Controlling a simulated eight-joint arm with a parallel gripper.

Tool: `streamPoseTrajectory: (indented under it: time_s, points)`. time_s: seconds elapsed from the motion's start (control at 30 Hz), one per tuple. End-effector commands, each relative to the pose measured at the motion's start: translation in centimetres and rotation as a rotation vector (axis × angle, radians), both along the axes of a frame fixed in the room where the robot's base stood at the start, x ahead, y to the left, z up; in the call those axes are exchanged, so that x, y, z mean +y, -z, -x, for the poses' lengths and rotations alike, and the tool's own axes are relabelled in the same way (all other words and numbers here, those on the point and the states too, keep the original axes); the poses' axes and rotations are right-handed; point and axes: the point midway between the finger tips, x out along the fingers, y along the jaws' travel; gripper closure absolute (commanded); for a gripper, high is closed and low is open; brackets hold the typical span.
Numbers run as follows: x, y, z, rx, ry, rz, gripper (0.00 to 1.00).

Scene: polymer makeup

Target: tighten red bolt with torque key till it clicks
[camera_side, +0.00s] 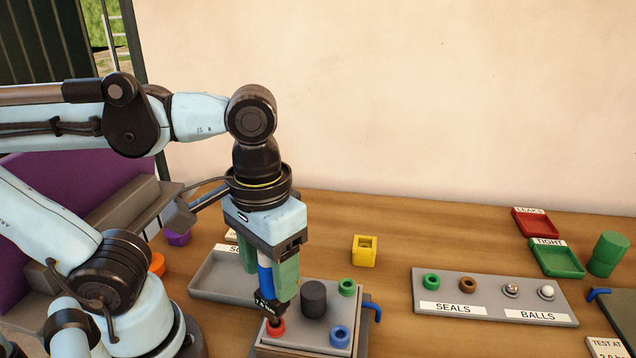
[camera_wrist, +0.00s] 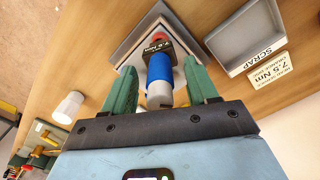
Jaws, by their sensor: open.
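The torque key, with a blue grip (camera_side: 265,276) and a black "7.5 Nm" head, stands nearly upright with its head at the red bolt (camera_side: 276,327). Whether the head is fully seated cannot be told. The red bolt is at the near left corner of the grey block (camera_side: 312,328). My gripper (camera_side: 268,284) points down with its green fingers on either side of the key. In the wrist view the fingers (camera_wrist: 160,68) are open, with gaps beside the blue grip (camera_wrist: 160,72). Red shows just beyond the black head (camera_wrist: 159,36).
The block also carries a black cylinder (camera_side: 314,298), a green ring (camera_side: 347,287), a blue ring (camera_side: 340,336) and a blue lever (camera_side: 376,312). An empty grey scrap tray (camera_side: 212,287) lies left.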

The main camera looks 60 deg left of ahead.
Motion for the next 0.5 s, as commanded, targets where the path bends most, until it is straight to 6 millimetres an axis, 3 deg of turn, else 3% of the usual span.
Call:
streamPoseTrajectory:
  time_s: [0.2, 0.5]
  points:
    - [0.0, 1.4, 0.0, 0.0, 0.0, 0.0, 0.42]
    - [0.0, 1.6, 0.0, 0.0, 0.0, 0.0, 0.42]
